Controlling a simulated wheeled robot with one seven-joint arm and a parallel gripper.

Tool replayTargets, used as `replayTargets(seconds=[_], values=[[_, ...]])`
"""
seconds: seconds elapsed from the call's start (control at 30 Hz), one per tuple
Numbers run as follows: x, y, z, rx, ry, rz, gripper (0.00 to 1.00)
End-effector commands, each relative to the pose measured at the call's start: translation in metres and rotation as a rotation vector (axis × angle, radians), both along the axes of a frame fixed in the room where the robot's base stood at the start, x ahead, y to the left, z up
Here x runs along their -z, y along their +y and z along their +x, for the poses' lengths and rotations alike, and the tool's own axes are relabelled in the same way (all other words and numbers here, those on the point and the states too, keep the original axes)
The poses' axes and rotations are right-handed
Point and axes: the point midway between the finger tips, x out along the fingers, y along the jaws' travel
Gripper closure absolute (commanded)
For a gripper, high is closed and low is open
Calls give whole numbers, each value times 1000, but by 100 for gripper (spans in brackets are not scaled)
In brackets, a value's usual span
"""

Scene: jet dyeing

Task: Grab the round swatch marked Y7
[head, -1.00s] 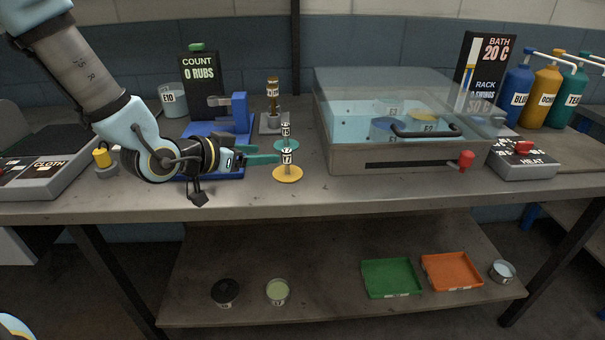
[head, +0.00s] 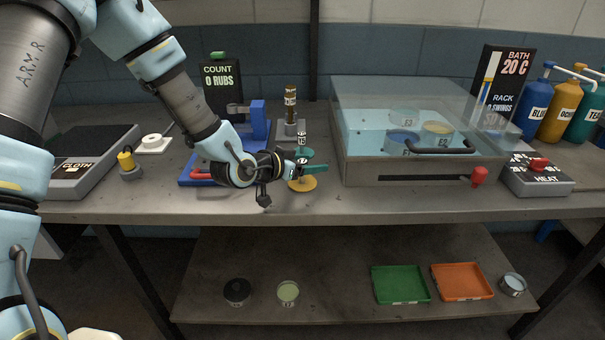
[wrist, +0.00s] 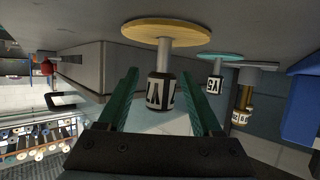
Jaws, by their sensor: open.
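The swatch marked Y7 is a flat yellow disc (head: 302,185) with a thin upright post and a dark, white-labelled knob. It stands on the bench left of the bath. In the wrist view, which is upside down, its disc (wrist: 162,31) and knob (wrist: 160,93) show clearly, with the label reading Y7. My gripper (head: 313,169) is open, its green fingers level over the disc. In the wrist view the fingers (wrist: 160,74) lie on either side of the knob, with a gap visible on both sides. In the head view the fingers hide most of the post and knob.
A teal disc swatch (head: 304,153) stands just behind, close to my fingers, and a brown-topped post (head: 290,97) is farther back. The blue rubbing device (head: 258,120) is behind my wrist. The clear-lidded bath (head: 360,174) stands to the right.

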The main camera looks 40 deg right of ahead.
Motion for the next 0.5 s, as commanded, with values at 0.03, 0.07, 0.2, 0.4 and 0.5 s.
replayTargets(seconds=[0.03, 0.07, 0.2, 0.4, 0.5], values=[[1, -2, 0, 0, 0, 1, 34], [1, -2, 0, 0, 0, 1, 34], [2, -3, 1, -1, -1, 1, 34], [2, -3, 0, 0, 0, 0, 49], [2, -3, 0, 0, 0, 0, 60]])
